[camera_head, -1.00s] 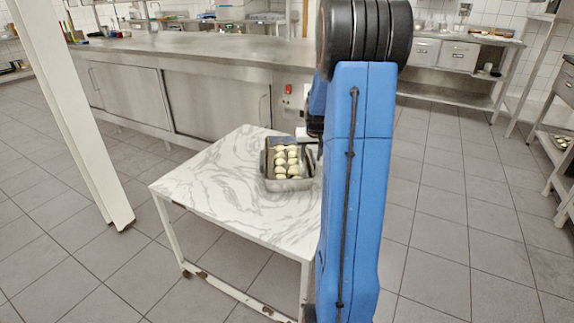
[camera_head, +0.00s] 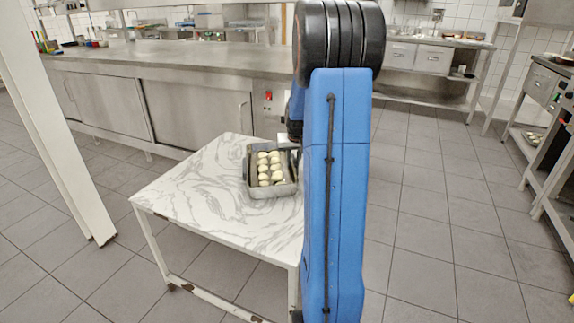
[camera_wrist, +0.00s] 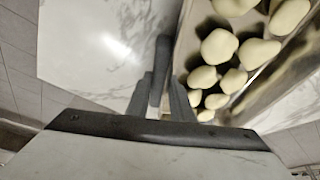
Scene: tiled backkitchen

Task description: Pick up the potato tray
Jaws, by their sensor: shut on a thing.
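The potato tray (camera_head: 272,191) is a grey metal tray holding several pale, peeled potatoes (camera_head: 264,169). In the head view it is at the right rear part of the white marbled table, just left of my arm. I cannot tell whether it touches the tabletop. In the wrist view, my gripper (camera_wrist: 162,96) is shut on the dark handle (camera_wrist: 161,60) at the tray's side, with the potatoes (camera_wrist: 220,46) to the right of the fingers.
The marbled table (camera_head: 180,190) is clear left of the tray. A long steel counter (camera_head: 150,65) runs behind it. A white post (camera_head: 55,130) stands at the left. Steel shelving (camera_head: 545,150) stands at the far right, and open tiled floor (camera_head: 440,220) lies between.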

